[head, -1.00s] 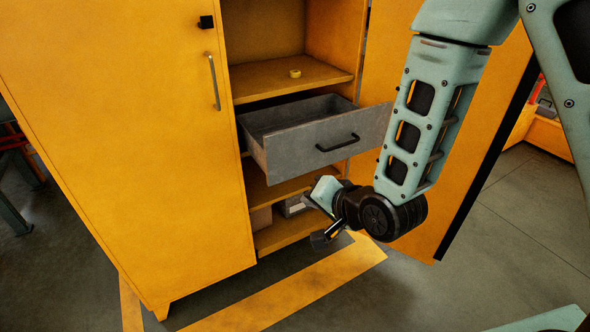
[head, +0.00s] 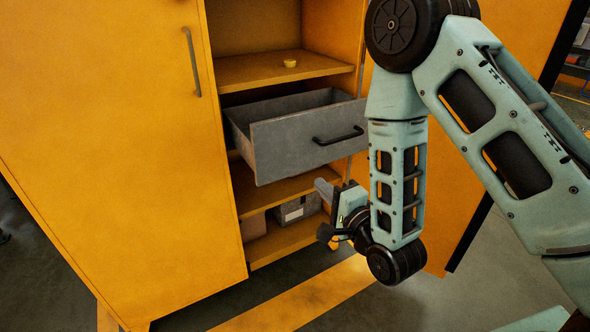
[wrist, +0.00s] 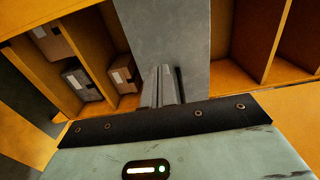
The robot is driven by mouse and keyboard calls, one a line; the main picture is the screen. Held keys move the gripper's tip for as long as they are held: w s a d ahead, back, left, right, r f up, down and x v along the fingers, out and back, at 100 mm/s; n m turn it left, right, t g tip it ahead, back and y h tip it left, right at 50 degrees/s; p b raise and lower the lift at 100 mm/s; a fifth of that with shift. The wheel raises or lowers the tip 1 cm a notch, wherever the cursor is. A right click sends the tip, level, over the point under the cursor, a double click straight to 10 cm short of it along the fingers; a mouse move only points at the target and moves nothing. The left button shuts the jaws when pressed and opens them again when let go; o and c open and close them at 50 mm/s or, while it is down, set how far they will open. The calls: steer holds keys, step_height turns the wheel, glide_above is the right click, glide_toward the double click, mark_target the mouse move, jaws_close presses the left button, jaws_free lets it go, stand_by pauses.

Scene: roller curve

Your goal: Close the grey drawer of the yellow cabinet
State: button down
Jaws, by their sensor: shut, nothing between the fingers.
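The yellow cabinet (head: 120,150) stands with its left door shut and its right door swung open. The grey drawer (head: 285,145) sticks out of its middle, pulled out, with a black bar handle (head: 338,136) on its front. My gripper (head: 324,190) is shut and empty, just below the drawer's front at its right part. In the wrist view the shut fingers (wrist: 161,88) point toward the grey drawer front (wrist: 165,40), which fills the upper middle. I cannot tell whether the fingertips touch the drawer.
The open right door (head: 510,70) is behind my arm. Bare floor lies in front.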

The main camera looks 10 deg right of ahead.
mark_target(289, 155)
steer(key=b+x, duration=0.3)
steer(key=x, duration=0.8)
steer(key=shift+w+a, duration=0.1)
steer(key=shift+w, duration=0.1)
steer(key=shift+w+a, duration=0.15)
steer(key=shift+w, duration=0.3)
